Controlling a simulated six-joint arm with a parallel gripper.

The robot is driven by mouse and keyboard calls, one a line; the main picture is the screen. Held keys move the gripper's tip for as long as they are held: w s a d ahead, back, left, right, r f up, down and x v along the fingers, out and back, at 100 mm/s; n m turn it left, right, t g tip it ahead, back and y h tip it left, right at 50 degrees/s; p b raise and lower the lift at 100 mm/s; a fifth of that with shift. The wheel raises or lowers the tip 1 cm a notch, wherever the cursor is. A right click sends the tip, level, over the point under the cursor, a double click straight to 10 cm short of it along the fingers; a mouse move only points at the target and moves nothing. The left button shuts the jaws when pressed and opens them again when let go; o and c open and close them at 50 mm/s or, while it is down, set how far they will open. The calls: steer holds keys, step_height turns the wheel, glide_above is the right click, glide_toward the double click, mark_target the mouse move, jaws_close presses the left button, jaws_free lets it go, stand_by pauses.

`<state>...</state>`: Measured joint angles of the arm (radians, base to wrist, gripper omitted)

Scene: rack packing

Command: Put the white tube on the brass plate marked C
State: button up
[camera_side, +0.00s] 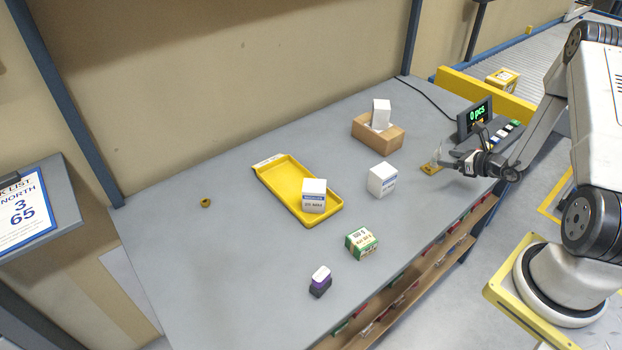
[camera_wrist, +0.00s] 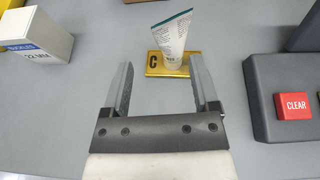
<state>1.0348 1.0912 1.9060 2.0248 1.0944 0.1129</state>
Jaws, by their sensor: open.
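The white tube (camera_wrist: 174,40) stands upright, cap down, on the brass plate marked C (camera_wrist: 153,66) in the wrist view. The letter C shows to the left of the tube. In the side view the tube (camera_side: 436,157) is pale and small, on the plate (camera_side: 430,170) near the table's right edge. My gripper (camera_wrist: 161,72) is open, with its two fingers apart and the tube just beyond and between the tips. No contact between fingers and tube shows. In the side view my gripper (camera_side: 447,163) is beside the tube, low over the table.
A scale console (camera_side: 475,118) with a red CLEAR button (camera_wrist: 293,105) stands close on the right. A white box (camera_side: 382,180) is to the left. A yellow tray (camera_side: 270,180) holding a box, a cardboard box (camera_side: 377,133) and a green box (camera_side: 361,243) stand farther off.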

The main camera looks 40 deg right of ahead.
steer(key=a+r+n+g+y, duration=0.35)
steer(key=a+n, duration=0.35)
steer(key=a, duration=0.3)
steer(key=a+r+n+g+y, duration=0.35)
steer(key=a+n, duration=0.35)
steer(key=a, duration=0.3)
steer(key=s+a+r+n+g+h, duration=0.2)
steer(key=s+a+r+n+h, duration=0.1)
steer(key=n, duration=0.7)
steer(key=s+a+r+n+g+h, duration=0.1)
steer(key=s+a+r+n+h, duration=0.3)
steer(key=n, duration=0.7)
steer(key=a+r, duration=0.2)
steer(key=a, duration=0.2)
steer(key=shift+a+g, duration=0.3)
steer(key=shift+g, duration=0.1)
